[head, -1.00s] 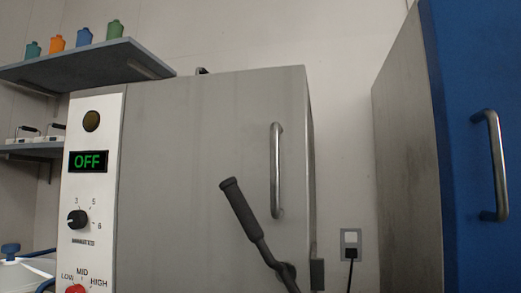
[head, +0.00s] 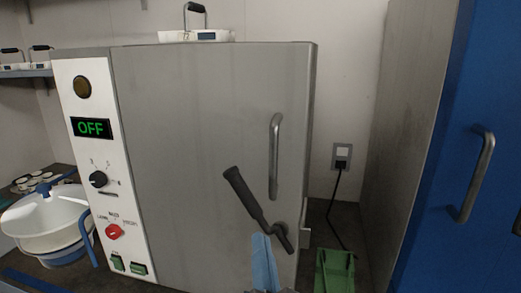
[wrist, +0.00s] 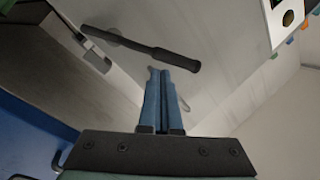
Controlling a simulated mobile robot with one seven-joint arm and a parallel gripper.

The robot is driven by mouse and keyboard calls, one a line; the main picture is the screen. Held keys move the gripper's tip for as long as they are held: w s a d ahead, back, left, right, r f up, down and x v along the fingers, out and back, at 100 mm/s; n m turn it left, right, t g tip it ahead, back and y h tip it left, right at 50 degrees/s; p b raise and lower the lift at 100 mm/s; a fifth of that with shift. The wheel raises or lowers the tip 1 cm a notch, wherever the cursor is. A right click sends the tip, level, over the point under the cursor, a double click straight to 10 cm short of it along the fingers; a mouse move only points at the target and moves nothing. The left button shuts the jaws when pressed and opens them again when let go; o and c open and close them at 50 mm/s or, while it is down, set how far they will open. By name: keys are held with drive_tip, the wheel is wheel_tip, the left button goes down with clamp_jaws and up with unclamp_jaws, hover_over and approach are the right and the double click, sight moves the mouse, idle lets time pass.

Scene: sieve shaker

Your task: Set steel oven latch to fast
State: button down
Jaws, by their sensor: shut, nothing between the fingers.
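The steel oven (head: 190,150) has a grey front door with a vertical bar handle (head: 275,155). Below it is the latch, a lever with a black grip (head: 241,190), tilted with its grip up and left and its pivot low at the door's right edge. The grip also crosses the wrist view (wrist: 177,60). My gripper (head: 262,238) has blue fingers, pressed together and empty. It is in front of the door, just below the lever in the head view. In the wrist view its fingertips (wrist: 160,71) point toward the lever near the grip; contact cannot be told.
The white panel left of the door has an OFF display (head: 91,128), a black knob (head: 98,180), a red knob (head: 113,232) and green switches. A blue cabinet (head: 425,215) stands at right. A green object (head: 335,270) lies low between. White basins (head: 45,220) are at left.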

wheel_tip(320, 180, up, 7)
drive_tip(key=s+m+g+p, duration=0.2)
drive_tip(key=m+g+p, duration=0.1)
drive_tip(key=p, duration=1.5)
drive_tip(key=shift+s+d+m, duration=0.3)
drive_tip(key=shift+d, duration=0.15)
drive_tip(key=w+p, duration=0.1)
drive_tip(key=w, duration=0.2)
drive_tip(key=w+f+p, duration=0.1)
drive_tip(key=w, duration=0.2)
drive_tip(key=w+a+f+p, duration=0.1)
drive_tip(key=w, duration=0.2)
drive_tip(key=shift+w, duration=0.4)
